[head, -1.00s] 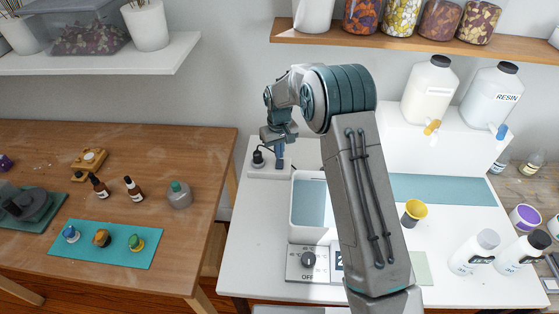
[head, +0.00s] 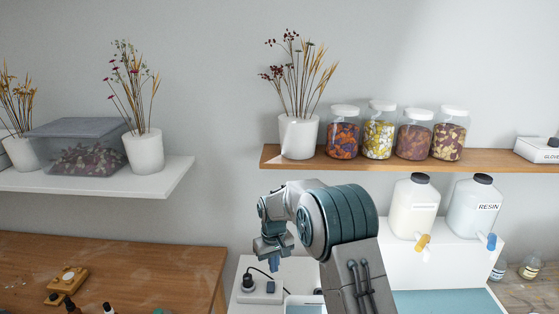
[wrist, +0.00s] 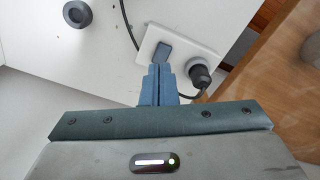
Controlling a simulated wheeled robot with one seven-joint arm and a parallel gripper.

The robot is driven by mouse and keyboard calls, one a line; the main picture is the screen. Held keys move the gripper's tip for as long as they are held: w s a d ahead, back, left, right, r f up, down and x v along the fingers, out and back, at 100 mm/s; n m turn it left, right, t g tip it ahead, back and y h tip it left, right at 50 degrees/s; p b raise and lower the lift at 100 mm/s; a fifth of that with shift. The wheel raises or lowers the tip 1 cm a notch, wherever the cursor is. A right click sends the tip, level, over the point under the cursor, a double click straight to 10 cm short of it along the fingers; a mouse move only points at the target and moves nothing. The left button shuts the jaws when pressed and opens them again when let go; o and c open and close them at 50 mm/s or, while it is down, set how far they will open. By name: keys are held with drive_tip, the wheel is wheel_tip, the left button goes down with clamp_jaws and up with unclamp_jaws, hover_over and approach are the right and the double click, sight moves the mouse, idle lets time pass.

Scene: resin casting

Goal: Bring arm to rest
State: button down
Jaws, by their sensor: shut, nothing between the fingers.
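My arm rises from the lower middle of the head view and bends left at a teal-banded joint. My gripper (head: 274,264) hangs from its end, pointing down near the socket strip at the back left of the white table. In the wrist view, my gripper's blue fingers (wrist: 158,72) are together with nothing between them. Behind their tips is the white socket strip (wrist: 183,46) with a black plug (wrist: 199,72) and a blue-grey piece (wrist: 161,52). I cannot tell whether the fingers touch the strip.
A wooden shelf (head: 400,167) with jars and a white vase is on the wall behind my arm. Two white bottles (head: 414,207) with taps stand on a white stand (head: 389,257) at right. A wooden table (head: 150,262) is at left. A black cord (wrist: 128,25) runs by the strip.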

drive_tip(key=s+d+r+m+t, duration=0.1)
drive_tip(key=s+d+r, duration=0.4)
drive_tip(key=s+r, duration=0.25)
drive_tip(key=s+d+r+m+t, duration=0.1)
drive_tip(key=s+d+r, duration=0.45)
drive_tip(key=r, duration=0.35)
drive_tip(key=s+d+r+m, duration=0.1)
drive_tip(key=s+d, duration=0.2)
drive_tip(key=s, duration=0.7)
drive_tip(key=s+d+r+m+t, duration=0.1)
drive_tip(key=s+d+m, duration=0.1)
drive_tip(key=s, duration=0.8)
drive_tip(key=shift+s+d+t, duration=0.3)
drive_tip(key=shift+s+d, duration=0.1)
drive_tip(key=shift+d, duration=0.45)
drive_tip(key=shift+d, duration=0.15)
